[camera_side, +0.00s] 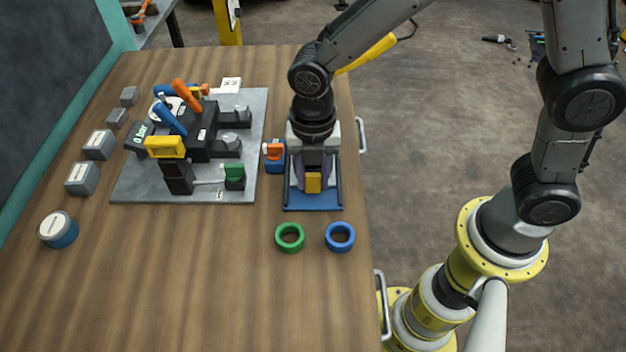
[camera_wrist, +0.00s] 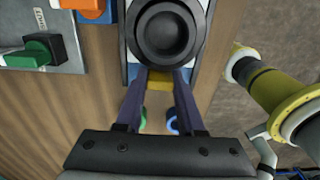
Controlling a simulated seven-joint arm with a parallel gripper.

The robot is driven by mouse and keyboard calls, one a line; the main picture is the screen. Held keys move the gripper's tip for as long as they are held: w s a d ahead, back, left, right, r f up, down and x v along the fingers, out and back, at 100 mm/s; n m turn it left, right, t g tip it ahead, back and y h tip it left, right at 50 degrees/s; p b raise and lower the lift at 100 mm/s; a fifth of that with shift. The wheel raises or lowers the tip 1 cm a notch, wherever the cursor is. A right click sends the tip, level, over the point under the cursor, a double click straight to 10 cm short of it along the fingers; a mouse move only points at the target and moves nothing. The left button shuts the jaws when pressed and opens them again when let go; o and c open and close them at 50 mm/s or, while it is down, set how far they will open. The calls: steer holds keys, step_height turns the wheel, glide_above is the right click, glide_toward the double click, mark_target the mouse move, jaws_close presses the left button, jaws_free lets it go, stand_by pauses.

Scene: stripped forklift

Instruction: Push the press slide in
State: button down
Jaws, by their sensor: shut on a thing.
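The press has a blue base (camera_side: 313,203) with dark side rails, near the table's right edge. A yellow block (camera_side: 313,184), apparently the slide's handle, sits between the rails at the near end. My gripper (camera_side: 312,174) reaches down over the press with its two purple fingers shut on the yellow block. In the wrist view, the fingertips (camera_wrist: 161,77) close on both sides of the yellow block (camera_wrist: 160,84). A black round cup-like part (camera_wrist: 166,30) of the press lies just beyond the block. My wrist hides most of the press in the side view.
Green (camera_side: 289,238) and blue (camera_side: 340,237) rings lie in front of the press. An orange and blue block (camera_side: 274,157) stands close at its left. A grey plate (camera_side: 140,190) with a black fixture and coloured handles lies farther left. The table's front is clear.

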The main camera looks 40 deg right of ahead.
steer(key=shift+r, duration=0.1)
steer(key=c, duration=0.5)
jaws_free()
step_height(320, 180, up, 14)
steer(key=shift+f, duration=0.1)
